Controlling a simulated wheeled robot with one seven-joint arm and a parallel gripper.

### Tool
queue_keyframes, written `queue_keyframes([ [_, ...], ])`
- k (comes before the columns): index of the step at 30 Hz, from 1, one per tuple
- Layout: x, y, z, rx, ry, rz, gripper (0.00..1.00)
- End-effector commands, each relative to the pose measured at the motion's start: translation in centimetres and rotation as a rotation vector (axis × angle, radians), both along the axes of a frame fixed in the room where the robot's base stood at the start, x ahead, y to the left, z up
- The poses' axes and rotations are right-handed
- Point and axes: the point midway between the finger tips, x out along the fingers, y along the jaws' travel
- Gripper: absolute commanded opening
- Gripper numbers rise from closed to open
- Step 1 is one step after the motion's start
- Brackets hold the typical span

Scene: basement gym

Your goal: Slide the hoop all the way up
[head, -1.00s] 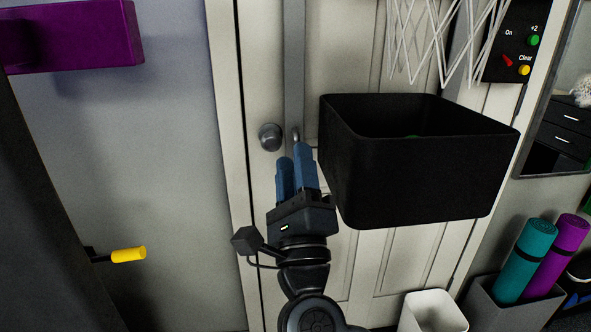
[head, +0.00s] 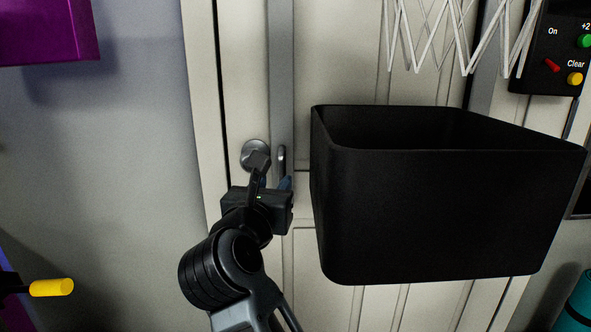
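Only the white net (head: 445,35) of the hoop shows, at the top of the head view; its rim is out of the frame. A grey vertical rail (head: 281,70) runs down the white door, with a small metal handle (head: 282,161) on it beside the round door knob (head: 254,153). My gripper (head: 286,183) is just below and in front of the handle.
A large black bin (head: 440,215) is close on the right of my gripper, below the net. A black panel (head: 555,50) with buttons is at the upper right. A yellow grip (head: 52,287) and a purple block (head: 45,30) are at the left. The wall between is clear.

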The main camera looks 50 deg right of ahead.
Motion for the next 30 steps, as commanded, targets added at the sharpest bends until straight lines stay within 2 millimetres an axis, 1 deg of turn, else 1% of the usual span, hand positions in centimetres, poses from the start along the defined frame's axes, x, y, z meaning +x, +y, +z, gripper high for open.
queue_keyframes([
  [9,2.0,-4.2,0.1,-0.001,0.0,-0.004,0.37],
  [15,3.0,-6.1,0.0,-0.001,0.0,-0.002,0.37],
  [19,3.2,-6.5,0.0,-0.002,0.0,-0.001,0.37],
  [26,3.2,-6.5,0.0,-0.003,0.001,0.0,0.37],
  [30,3.2,-6.5,0.0,-0.003,0.001,0.0,0.24],
])
